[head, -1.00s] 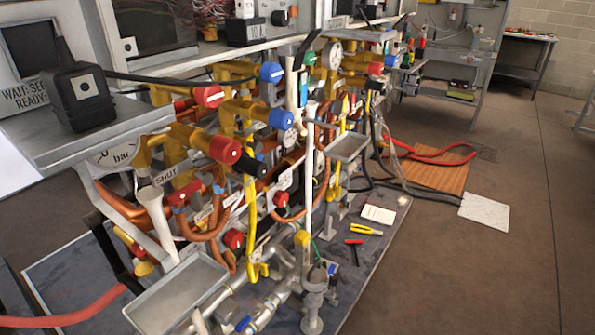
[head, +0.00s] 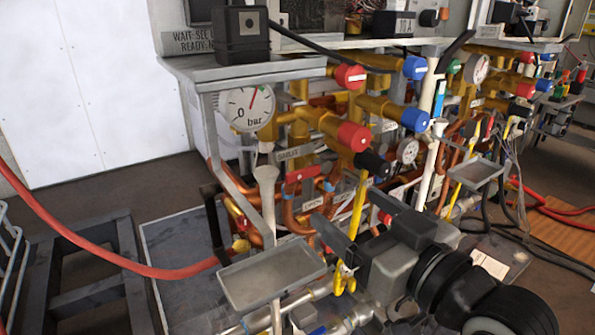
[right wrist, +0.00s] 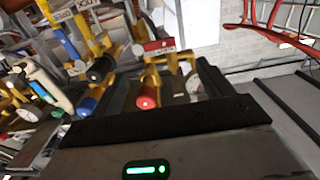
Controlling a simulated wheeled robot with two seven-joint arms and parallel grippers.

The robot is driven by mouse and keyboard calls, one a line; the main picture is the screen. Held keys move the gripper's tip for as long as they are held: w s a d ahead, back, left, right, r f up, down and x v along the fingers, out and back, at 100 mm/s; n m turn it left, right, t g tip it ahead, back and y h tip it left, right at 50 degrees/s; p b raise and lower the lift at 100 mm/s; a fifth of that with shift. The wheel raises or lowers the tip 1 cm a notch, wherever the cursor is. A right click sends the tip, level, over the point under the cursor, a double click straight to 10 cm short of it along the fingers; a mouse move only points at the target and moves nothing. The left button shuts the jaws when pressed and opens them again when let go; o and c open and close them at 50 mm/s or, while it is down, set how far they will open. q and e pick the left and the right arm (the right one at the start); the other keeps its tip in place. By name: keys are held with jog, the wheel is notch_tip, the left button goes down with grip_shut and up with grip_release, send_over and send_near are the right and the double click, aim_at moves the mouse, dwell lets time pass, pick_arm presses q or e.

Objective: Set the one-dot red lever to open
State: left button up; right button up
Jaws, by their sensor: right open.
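A red lever (head: 303,174) lies roughly level across copper pipes in the head view, left of centre. A SHUT label (head: 288,153) sits just above it and an OPEN label (head: 313,203) below it. Any dot on it is too small to make out. My right gripper (head: 345,204) is open and empty, in front of the pipes to the lower right of the lever, apart from it. In the right wrist view a red bar (right wrist: 158,45) shows beyond the dark finger edge; I cannot tell whether it is the same lever. My left gripper is out of view.
Red round knobs (head: 353,137), blue knobs (head: 415,118) and a black knob (head: 372,163) stick out above the gripper. A pressure gauge (head: 249,108) is at upper left. A grey tray (head: 270,275) stands below the lever. A red hose (head: 100,255) runs at left.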

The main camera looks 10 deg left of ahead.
aim_at(305, 173)
jog(key=x, duration=1.3)
jog(key=shift+p, duration=0.4)
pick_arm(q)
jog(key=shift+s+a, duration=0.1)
pick_arm(e)
jog(key=shift+x, duration=0.8)
